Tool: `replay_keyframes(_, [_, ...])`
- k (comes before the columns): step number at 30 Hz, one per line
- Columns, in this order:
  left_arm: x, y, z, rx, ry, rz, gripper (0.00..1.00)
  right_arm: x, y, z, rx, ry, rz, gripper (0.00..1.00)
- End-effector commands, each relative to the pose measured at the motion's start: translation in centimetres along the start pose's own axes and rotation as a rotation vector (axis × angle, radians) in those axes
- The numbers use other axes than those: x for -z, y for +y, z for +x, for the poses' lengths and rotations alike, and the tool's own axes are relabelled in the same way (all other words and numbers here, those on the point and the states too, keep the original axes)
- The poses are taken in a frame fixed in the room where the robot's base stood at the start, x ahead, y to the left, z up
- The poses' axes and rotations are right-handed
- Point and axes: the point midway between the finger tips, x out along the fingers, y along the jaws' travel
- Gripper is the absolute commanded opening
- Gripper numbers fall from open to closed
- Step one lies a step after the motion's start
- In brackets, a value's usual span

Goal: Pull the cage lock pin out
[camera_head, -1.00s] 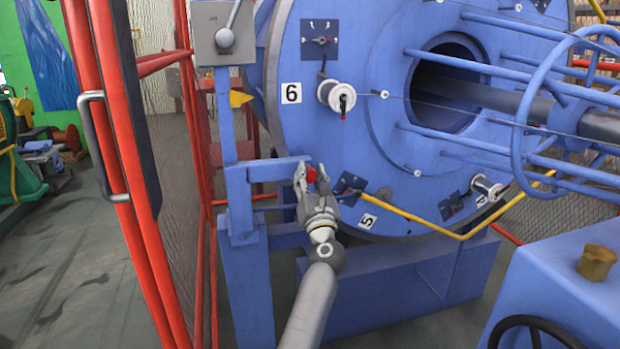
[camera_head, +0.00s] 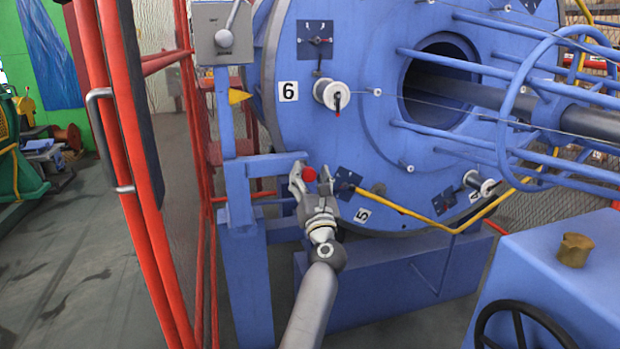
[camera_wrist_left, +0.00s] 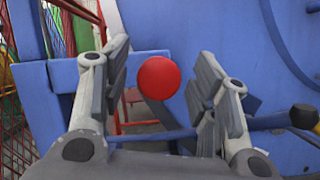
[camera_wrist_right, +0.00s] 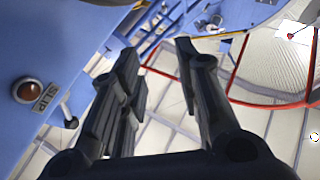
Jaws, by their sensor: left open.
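The cage lock pin shows as a round red knob (camera_head: 309,174) at the blue bracket (camera_head: 270,165) beside the large blue disc (camera_head: 340,120). My left gripper (camera_head: 311,180) is open, with a finger on either side of the knob in the head view. In the left wrist view the red knob (camera_wrist_left: 158,78) appears between the two open fingers (camera_wrist_left: 160,85), with gaps on both sides. The pin's shaft is hidden behind the knob. My right gripper (camera_wrist_right: 160,75) shows only in its own wrist view, open and empty.
A yellow bar (camera_head: 410,213) runs right of my left gripper. A red mesh guard door (camera_head: 120,150) stands at the left. A blue cabinet with a black handwheel (camera_head: 525,325) is at the lower right. A red button (camera_wrist_right: 30,90) is near the right gripper.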

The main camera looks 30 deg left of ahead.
Motion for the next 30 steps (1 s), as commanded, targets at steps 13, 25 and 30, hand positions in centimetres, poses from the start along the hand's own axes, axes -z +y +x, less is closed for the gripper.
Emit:
replay_keyframes(13, [0.1, -0.1, -5.9, 0.002, 0.002, -0.001, 0.54, 0.0, 0.0, 0.0, -0.001, -0.001, 0.0, 0.31])
replay_keyframes(25, [0.0, 0.0, -7.6, 0.0, 0.0, -0.001, 0.54, -0.1, 0.0, 0.0, -0.001, -0.002, 0.0, 0.31])
replay_keyframes(30, [0.0, 0.0, -7.5, 0.0, 0.0, 0.0, 0.54, -0.1, 0.0, 0.0, -0.001, -0.002, 0.0, 0.31])
